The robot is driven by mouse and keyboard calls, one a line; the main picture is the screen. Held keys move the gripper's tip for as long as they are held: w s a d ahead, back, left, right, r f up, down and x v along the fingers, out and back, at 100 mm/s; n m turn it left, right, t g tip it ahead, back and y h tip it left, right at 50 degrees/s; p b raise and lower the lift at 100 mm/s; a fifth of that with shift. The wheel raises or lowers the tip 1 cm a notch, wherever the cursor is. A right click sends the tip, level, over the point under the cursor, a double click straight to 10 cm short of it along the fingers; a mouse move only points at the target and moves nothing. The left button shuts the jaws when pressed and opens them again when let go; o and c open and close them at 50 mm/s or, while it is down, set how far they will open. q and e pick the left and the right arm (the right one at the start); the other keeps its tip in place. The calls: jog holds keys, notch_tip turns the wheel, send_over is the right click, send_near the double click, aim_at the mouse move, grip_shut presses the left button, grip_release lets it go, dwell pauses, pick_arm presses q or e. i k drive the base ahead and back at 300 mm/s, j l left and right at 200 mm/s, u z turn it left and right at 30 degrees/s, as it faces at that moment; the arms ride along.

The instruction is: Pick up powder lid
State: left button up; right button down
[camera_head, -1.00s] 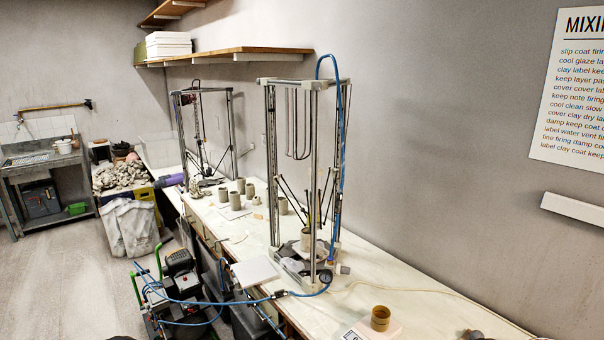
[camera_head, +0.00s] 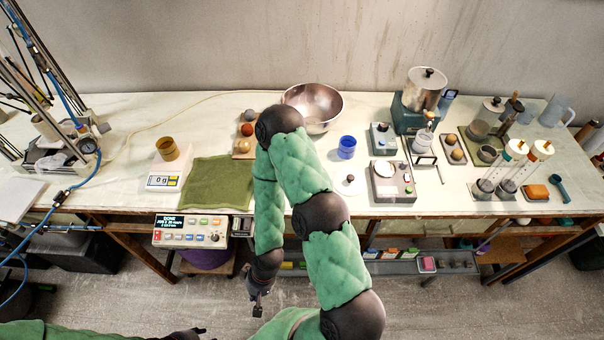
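A small white round lid (camera_head: 350,187) with a dark knob lies flat on the pale worktable, just right of my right arm and in front of a blue cup (camera_head: 347,147). I take it for the powder lid, though no label shows. My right gripper (camera_head: 258,306) hangs below the table's front edge, left of and well apart from the lid. It points down and appears empty; its finger gap is too small to read. My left gripper (camera_head: 190,333) is at the bottom edge, partly cut off, far from the lid.
A steel bowl (camera_head: 313,104) stands behind my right arm. A white device (camera_head: 393,182) sits right of the lid. A green cloth (camera_head: 222,183) and a scale (camera_head: 165,177) with a tan cup lie to the left. Tall syringes (camera_head: 502,165) stand further right.

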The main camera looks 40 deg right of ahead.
aim_at(350, 182)
jog(key=z, duration=1.35)
